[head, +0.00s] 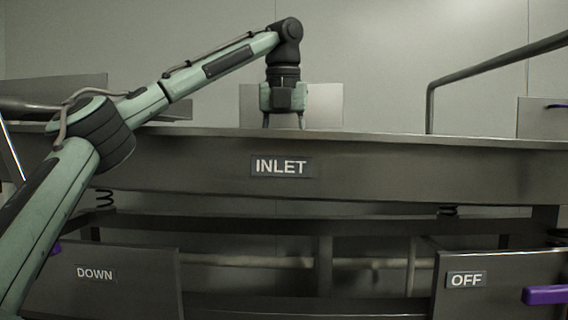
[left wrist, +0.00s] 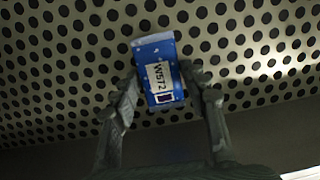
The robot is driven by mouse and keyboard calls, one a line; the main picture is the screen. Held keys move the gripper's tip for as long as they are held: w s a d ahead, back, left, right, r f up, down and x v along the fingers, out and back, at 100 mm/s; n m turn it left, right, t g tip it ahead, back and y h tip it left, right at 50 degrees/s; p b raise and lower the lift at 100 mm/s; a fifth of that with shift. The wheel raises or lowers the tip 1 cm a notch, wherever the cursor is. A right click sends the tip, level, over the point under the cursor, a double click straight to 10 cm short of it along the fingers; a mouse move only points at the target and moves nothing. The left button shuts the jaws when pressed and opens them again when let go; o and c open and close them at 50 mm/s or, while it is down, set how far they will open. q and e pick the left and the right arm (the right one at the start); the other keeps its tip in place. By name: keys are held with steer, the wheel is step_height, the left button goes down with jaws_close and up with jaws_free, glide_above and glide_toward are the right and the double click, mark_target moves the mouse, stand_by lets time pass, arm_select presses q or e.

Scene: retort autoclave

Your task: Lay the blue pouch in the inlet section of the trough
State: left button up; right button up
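The blue pouch (left wrist: 157,55) shows in the left wrist view, with a white label reading W572. It sits slightly tilted between the two fingers of my left gripper (left wrist: 160,78), whose tips meet its side edges. Under it is a perforated metal surface; I cannot tell whether the pouch touches it. In the head view my left gripper (head: 284,120) points straight down behind the front wall of the trough (head: 400,170), above the INLET sign (head: 281,167). The wall hides the fingertips and the pouch there. My right gripper is not in view.
A bent metal rail (head: 431,95) rises at the right of the trough. An upright pale plate (head: 325,105) stands behind my gripper. Below are panels marked DOWN (head: 95,273) and OFF (head: 466,280), with a purple handle (head: 545,294) at the right.

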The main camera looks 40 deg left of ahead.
arm_select(q)
steer(key=o, duration=0.3)
step_height(320, 180, up, 12)
steer(key=s+d, duration=0.1)
steer(key=shift+s, duration=0.3)
stand_by(1.7)
